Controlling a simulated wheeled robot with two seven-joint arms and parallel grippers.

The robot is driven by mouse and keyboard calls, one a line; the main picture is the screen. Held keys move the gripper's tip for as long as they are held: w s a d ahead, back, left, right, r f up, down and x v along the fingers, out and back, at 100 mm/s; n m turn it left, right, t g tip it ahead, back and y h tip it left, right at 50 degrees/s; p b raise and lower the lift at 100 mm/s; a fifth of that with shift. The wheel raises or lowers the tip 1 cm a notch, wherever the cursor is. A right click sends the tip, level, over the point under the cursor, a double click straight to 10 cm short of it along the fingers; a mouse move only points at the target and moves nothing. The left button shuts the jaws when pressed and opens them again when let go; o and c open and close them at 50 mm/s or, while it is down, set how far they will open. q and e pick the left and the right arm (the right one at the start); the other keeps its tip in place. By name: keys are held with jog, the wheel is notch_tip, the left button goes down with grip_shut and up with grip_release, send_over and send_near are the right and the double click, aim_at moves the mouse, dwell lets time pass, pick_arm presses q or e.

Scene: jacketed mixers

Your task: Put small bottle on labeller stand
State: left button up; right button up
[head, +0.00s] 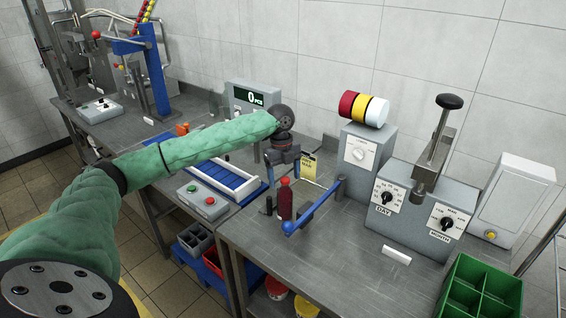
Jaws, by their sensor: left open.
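The small bottle (285,203) is dark red with a lighter red cap. It stands upright on the steel table, left of a blue bar. My left gripper (283,208) is above and around it, pointing down and open. One dark finger shows left of the bottle; the other is hard to make out. I cannot tell whether the fingers touch it. A grey machine (367,152) with a dial and red, yellow and white rolls on top stands right of the bottle, perhaps the labeller. I cannot tell which part is its stand. My right gripper is not in view.
The blue bar (312,208) lies close right of the bottle. A grey date-stamping machine (420,210) with a lever and a green divided crate (482,290) stand further right. A blue roller conveyor (228,182) and a button box (202,201) are left. The table's front middle is clear.

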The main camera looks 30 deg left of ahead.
pick_arm(q)
notch_tip(320, 180, up, 7)
jog(key=b, duration=0.2)
jog(key=shift+w+a, duration=0.25)
jog(key=shift+a, duration=0.2)
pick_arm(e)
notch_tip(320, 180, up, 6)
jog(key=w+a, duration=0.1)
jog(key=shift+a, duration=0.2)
pick_arm(q)
jog(key=shift+f, duration=0.1)
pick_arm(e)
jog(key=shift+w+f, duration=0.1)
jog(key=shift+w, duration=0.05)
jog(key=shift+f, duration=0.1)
